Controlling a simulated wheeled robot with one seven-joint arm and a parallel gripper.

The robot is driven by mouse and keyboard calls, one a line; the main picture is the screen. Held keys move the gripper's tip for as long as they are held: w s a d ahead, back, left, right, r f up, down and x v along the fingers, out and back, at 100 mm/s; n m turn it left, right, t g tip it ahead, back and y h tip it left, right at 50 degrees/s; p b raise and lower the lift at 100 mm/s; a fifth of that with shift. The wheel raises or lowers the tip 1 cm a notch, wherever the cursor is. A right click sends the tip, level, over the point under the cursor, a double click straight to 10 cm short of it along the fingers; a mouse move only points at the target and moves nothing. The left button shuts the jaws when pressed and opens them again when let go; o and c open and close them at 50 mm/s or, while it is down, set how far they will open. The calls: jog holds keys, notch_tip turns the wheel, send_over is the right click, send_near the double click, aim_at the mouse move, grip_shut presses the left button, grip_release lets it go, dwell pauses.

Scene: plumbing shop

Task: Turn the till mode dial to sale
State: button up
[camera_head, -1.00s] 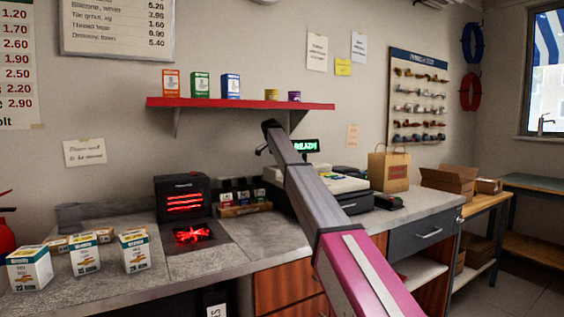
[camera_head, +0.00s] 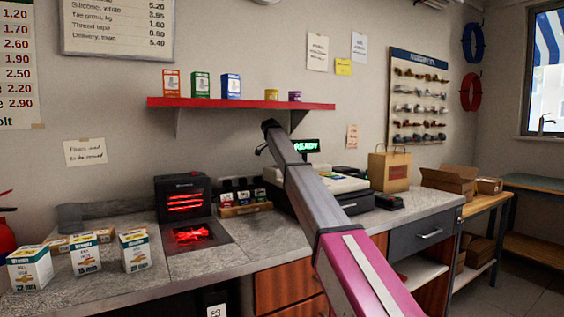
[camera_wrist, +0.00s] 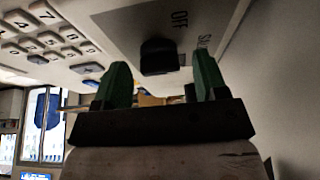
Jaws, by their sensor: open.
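The till (camera_head: 335,186) stands on the counter, partly hidden behind my arm in the head view. Its green display reads READY (camera_head: 306,146). In the wrist view the black mode dial (camera_wrist: 158,56) sits on a grey panel, with OFF printed beside it and a partly hidden label starting with S at the right. My gripper (camera_wrist: 163,82) is open, its two green fingers on either side of the dial in the picture and apart from it. Whether the fingers are level with the dial in depth is unclear. The gripper is hidden in the head view.
Number keys (camera_wrist: 45,35) are left of the dial in the wrist view. A paper bag (camera_head: 389,170) and a card reader (camera_head: 388,201) are right of the till. A red-lit scanner (camera_head: 184,196) and several small boxes (camera_head: 135,250) stand to the left. A red shelf (camera_head: 250,104) hangs above.

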jog(key=shift+r, duration=0.1)
jog(key=v, duration=0.4)
jog(key=shift+a+r, duration=0.2)
jog(key=shift+r, duration=0.1)
jog(key=s+a, duration=0.7)
jog(key=a, duration=0.3)
